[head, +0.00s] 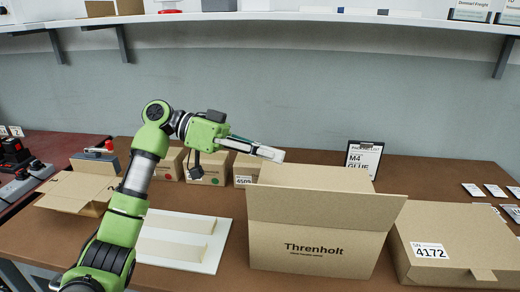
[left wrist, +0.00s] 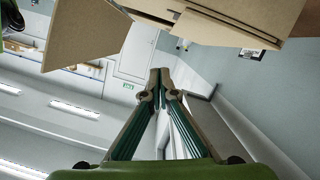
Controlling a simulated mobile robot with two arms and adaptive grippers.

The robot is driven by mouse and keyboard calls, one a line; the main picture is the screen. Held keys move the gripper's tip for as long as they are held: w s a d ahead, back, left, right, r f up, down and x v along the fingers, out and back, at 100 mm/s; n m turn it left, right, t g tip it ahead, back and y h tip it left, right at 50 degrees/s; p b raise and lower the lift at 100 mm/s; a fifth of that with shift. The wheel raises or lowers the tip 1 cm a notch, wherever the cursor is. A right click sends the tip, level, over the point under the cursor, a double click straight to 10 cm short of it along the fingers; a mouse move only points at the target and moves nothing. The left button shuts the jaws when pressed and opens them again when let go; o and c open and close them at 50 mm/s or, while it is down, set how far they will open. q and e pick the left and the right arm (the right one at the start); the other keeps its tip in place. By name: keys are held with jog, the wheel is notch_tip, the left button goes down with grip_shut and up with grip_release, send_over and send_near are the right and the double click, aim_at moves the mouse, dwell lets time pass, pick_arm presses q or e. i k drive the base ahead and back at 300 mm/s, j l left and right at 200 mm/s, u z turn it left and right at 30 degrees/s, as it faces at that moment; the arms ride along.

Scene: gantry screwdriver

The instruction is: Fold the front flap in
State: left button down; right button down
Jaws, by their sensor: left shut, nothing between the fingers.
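The cardboard box marked Threnholt (head: 312,255) stands on the brown table, right of centre. Its front flap (head: 320,208) runs along the top of the printed front wall, raised and not folded in. Another cardboard panel (head: 318,178) shows behind that flap; the inside of the box is hidden. My left gripper (head: 276,155) is shut and empty, above the box's far left corner, seemingly apart from the cardboard. In the left wrist view its closed fingertips (left wrist: 160,82) point towards the upper part of the picture, with cardboard panels (left wrist: 86,32) above them. My right gripper is not in view.
A closed box marked 4172 (head: 455,235) stands close on the right. Small boxes (head: 210,168) and a clipboard (head: 363,160) stand behind. An open carton (head: 75,190) and a white board (head: 185,240) lie left. A shelf (head: 300,17) spans the wall above.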

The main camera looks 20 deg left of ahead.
aim_at(365, 211)
jog(key=k+j, duration=0.15)
jog(key=k, duration=0.35)
jog(key=k+j, duration=0.15)
jog(key=k, duration=0.35)
